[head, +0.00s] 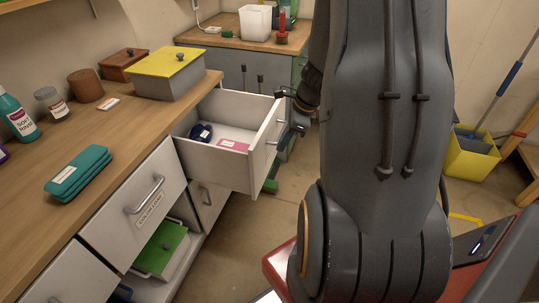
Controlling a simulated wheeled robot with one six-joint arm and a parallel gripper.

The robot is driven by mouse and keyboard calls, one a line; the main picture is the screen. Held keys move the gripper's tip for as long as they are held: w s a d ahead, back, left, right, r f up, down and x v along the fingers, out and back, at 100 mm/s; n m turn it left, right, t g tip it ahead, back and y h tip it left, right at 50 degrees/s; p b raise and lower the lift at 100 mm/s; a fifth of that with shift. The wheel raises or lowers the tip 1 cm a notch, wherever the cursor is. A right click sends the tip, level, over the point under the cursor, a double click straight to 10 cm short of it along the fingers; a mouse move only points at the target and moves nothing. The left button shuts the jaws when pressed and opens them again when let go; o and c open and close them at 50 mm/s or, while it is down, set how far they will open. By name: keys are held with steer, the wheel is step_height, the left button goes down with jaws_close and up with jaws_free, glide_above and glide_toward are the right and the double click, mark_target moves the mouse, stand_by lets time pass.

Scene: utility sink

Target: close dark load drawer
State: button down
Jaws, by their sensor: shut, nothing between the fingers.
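A white drawer (267,143) is pulled well out from under the wooden counter, its front facing right. Inside lie a dark blue round item (201,132) and a pink labelled item (233,145). No label naming this drawer can be read from here. My gripper (284,93) is shut and empty, by the upper far corner of the drawer's front. I cannot tell whether it touches the front. My large arm link hides the area right of it. A closed white drawer (118,208) with a metal handle and a small label is nearer to me.
On the counter (122,138) stand a yellow-lidded box (168,73), folded teal cloths (79,172), a soap bottle (17,117) and jars. A green-lidded box (162,249) sits on a shelf below. A yellow bucket (471,154) stands right. Floor shows beyond the drawer.

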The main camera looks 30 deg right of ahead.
steer(key=w+f+m, duration=0.1)
steer(key=w+f, duration=0.2)
steer(key=f, duration=0.2)
steer(key=w+a+f+m+p, duration=0.1)
steer(key=w+f, duration=0.2)
steer(key=f, duration=0.2)
steer(key=shift+a+f+m, duration=0.25)
steer(key=shift+f+m, duration=0.1)
steer(key=shift+m, duration=0.05)
